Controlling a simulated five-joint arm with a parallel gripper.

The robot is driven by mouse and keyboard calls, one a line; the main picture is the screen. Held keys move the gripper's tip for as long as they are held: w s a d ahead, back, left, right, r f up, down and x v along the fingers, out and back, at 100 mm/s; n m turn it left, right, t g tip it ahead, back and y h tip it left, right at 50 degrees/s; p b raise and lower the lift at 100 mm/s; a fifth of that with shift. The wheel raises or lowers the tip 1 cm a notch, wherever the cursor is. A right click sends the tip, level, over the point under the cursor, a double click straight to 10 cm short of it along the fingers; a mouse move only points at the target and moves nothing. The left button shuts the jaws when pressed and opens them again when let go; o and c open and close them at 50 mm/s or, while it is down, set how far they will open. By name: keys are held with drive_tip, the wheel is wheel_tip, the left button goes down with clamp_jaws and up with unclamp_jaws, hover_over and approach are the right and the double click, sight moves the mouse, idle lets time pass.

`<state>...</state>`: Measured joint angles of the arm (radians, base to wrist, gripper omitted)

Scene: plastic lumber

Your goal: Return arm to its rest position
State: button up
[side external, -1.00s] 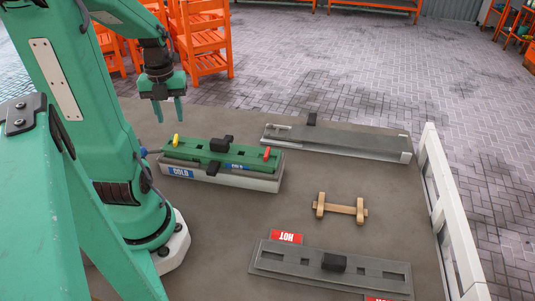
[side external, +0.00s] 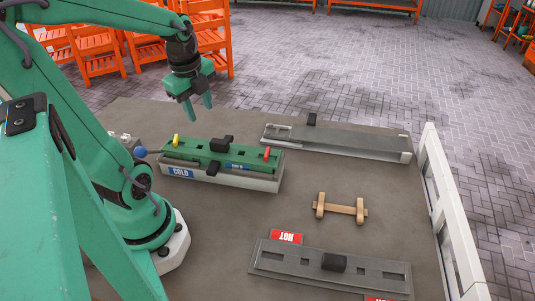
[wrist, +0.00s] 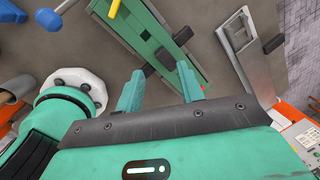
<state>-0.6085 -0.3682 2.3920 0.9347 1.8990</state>
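My gripper (side external: 198,110) is open and empty, with its two green fingers apart and pointing down. It hangs in the air above the far edge of the work table (side external: 390,200), behind the green mould (side external: 210,148). In the wrist view the spread fingers of my gripper (wrist: 160,92) have nothing between them, and the green mould (wrist: 150,28) lies beyond them. My upper arm leans back toward the left of the side view, and my forearm reaches right across the top.
The green mould sits on a light tray (side external: 235,181) marked COLD. A grey mould (side external: 295,272) lies near red HOT labels, and another grey tray (side external: 350,145) lies at the back right. A small wooden piece (side external: 340,207) lies between them. A white rail (side external: 448,220) bounds the right side.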

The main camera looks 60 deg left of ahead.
drive_tip(key=w+d+r+n+t+h, duration=0.1)
drive_tip(key=d+r+n+t, duration=0.2)
drive_tip(key=d+n, duration=1.1)
drive_tip(key=shift+d+r+n+t, duration=0.4)
drive_tip(key=shift+r, duration=0.7)
drive_tip(key=shift+c, duration=0.8)
drive_tip(key=s+a+f+n+g, duration=0.2)
drive_tip(key=a+n, duration=0.2)
drive_tip(key=a, duration=0.3)
drive_tip(key=s+a+f+n+g, duration=0.1)
drive_tip(key=s+a+f+n, duration=0.1)
drive_tip(key=a, duration=0.6)
drive_tip(key=s+a+f+n+g, duration=0.2)
drive_tip(key=a+f+n, duration=0.2)
drive_tip(key=a+n, duration=0.2)
drive_tip(key=shift+s+a+f+n+g, duration=0.1)
drive_tip(key=shift+s+a+n+g, duration=0.05)
drive_tip(key=shift+a, duration=0.4)
drive_tip(key=shift+s+a+f+n+g, duration=0.1)
drive_tip(key=shift+a+n+g, duration=0.05)
drive_tip(key=shift+a, duration=0.35)
